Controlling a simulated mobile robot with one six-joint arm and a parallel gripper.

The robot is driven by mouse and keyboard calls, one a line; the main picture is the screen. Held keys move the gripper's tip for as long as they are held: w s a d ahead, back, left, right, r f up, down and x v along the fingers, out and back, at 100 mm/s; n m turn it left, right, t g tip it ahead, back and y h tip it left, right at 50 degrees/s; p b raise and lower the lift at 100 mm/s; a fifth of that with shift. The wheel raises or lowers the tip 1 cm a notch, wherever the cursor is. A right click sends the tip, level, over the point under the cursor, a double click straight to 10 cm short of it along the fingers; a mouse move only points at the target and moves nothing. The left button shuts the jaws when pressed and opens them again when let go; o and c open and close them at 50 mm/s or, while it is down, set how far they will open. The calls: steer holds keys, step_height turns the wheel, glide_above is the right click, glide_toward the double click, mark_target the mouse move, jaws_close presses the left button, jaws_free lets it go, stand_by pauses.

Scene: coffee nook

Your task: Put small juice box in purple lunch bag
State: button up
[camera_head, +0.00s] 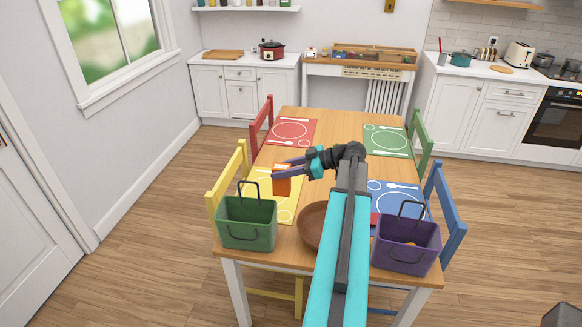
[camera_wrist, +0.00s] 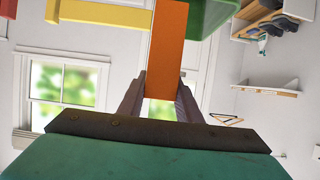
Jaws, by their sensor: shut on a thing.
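A small orange juice box (camera_head: 282,186) is held in my gripper (camera_head: 283,170), above the yellow placemat on the table's left side. In the wrist view the orange box (camera_wrist: 166,45) stands between the two fingers of my gripper (camera_wrist: 160,90), which are shut on it. The purple lunch bag (camera_head: 407,252) stands at the table's near right corner, its handle up.
A green lunch bag (camera_head: 246,232) stands at the near left corner, close to the box. A brown bowl (camera_head: 312,226) sits between the bags, partly hidden by my arm. Placemats in red (camera_head: 291,132), green (camera_head: 386,140), yellow (camera_head: 287,208) and blue (camera_head: 397,189) lie on the table (camera_head: 335,122).

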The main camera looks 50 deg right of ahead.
steer(key=w+a+f+n+g+y, duration=0.1)
steer(key=w+a, duration=0.3)
steer(key=a, duration=1.1)
steer(key=w+a+n+g+y, duration=0.15)
steer(key=w+a, duration=0.35)
steer(key=a, duration=0.9)
steer(key=w+a+f+n+g+y, duration=0.15)
steer(key=w+a, duration=0.25)
steer(key=a, duration=1.1)
step_height(320, 180, down, 9)
steer(key=b, duration=1)
steer(key=shift+d+r, duration=0.15)
steer(key=shift+r, duration=0.05)
